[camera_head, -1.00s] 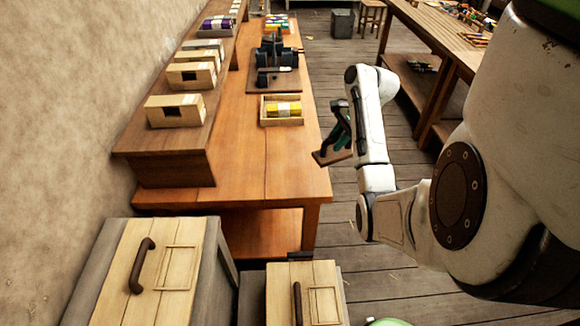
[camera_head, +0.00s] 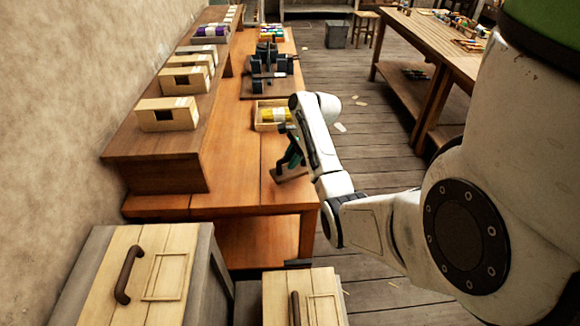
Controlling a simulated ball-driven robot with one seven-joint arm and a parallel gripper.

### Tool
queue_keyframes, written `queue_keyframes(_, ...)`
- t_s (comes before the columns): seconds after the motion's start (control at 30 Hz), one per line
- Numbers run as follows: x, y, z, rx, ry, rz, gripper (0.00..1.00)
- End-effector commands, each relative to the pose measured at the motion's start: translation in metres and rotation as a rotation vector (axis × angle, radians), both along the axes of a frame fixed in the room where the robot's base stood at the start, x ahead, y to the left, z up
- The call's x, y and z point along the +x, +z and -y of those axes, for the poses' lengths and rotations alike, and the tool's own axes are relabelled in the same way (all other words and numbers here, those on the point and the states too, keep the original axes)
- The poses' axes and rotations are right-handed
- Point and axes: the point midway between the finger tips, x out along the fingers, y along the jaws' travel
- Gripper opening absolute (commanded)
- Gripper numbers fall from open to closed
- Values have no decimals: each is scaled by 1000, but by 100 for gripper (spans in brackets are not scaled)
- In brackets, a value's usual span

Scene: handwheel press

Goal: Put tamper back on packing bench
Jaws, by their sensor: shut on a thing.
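My gripper (camera_head: 291,150) is dark with green parts and partly hidden behind my white forearm. It is shut on the tamper, whose flat brown base (camera_head: 286,174) hangs below it, slightly tilted. The tamper's handle is hidden by the fingers and arm. The base appears over the right front part of the orange wooden bench (camera_head: 232,170), near its right edge. I cannot tell whether it touches the top or hovers just above it.
A box with yellow contents (camera_head: 258,117) and a dark press (camera_head: 268,68) stand farther back on the bench. A raised shelf with pale boxes (camera_head: 166,114) runs along the left. The bench's front middle is clear. Another cluttered table (camera_head: 422,42) stands at right.

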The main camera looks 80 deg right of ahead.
Motion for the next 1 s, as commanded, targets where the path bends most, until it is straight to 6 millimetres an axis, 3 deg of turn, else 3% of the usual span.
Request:
queue_keyframes(0.3,5,-33,0,-1,-1,0,0)
queue_keyframes(0.73,6,-40,0,-2,0,1,0)
queue_keyframes(0.77,5,-40,0,-1,0,1,28)
queue_keyframes(1.0,5,-40,0,-1,1,1,51)
